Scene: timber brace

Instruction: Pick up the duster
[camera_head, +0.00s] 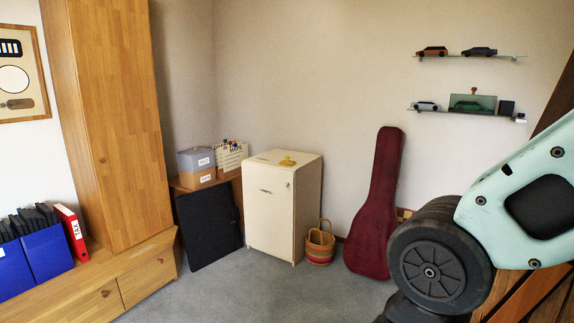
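A small yellow item (287,161) lies on top of the cream cabinet (268,208) against the back wall. It may be the duster, but it is too small in the picture to tell. No other thing here clearly looks like a duster. Part of my arm shows large at the right edge. My gripper itself is not in view.
A dark red guitar case (375,205) leans on the wall, with a woven basket (320,244) beside the cabinet. A black panel (208,228) leans at the cabinet's left. A tall wooden cupboard (105,110) stands left. The grey carpet (250,295) in front is clear.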

